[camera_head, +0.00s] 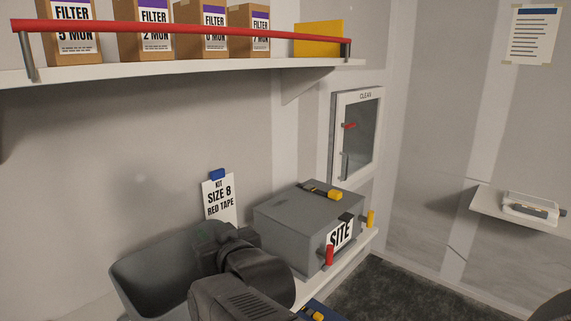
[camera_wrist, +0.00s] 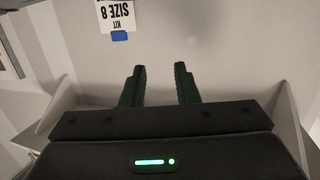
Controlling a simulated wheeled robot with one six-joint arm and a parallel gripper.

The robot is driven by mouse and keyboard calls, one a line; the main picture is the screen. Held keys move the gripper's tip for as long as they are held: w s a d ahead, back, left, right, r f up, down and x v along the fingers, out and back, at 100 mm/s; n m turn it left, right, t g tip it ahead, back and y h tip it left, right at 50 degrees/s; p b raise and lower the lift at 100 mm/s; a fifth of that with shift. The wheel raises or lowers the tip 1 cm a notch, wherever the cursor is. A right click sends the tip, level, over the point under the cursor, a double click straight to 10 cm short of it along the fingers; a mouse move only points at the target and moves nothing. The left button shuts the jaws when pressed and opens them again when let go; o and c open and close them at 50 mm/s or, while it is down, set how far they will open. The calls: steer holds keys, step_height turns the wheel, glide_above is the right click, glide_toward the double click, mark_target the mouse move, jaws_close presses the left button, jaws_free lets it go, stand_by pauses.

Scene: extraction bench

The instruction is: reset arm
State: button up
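My gripper (camera_wrist: 160,82) shows in the wrist view with its two dark green fingers apart and nothing between them. A pale wall lies beyond the fingertips. A green light glows on the gripper body. In the head view my dark arm rises from the bottom centre, in front of a grey bin (camera_head: 150,284) and the bench. My gripper's fingers cannot be made out in the head view.
A grey box (camera_head: 280,217) marked SITE stands right of my arm. A "SIZE 8 RED TAPE" card (camera_head: 219,201) is behind the bin. A shelf (camera_head: 200,66) with a red rail (camera_head: 190,29) holds filter boxes (camera_head: 145,32). A wall cabinet (camera_head: 357,130) is shut.

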steer(key=x, duration=0.7)
steer(key=shift+w+a+p, duration=0.2)
steer(key=shift+w+p, duration=0.1)
steer(key=shift+p, duration=0.1)
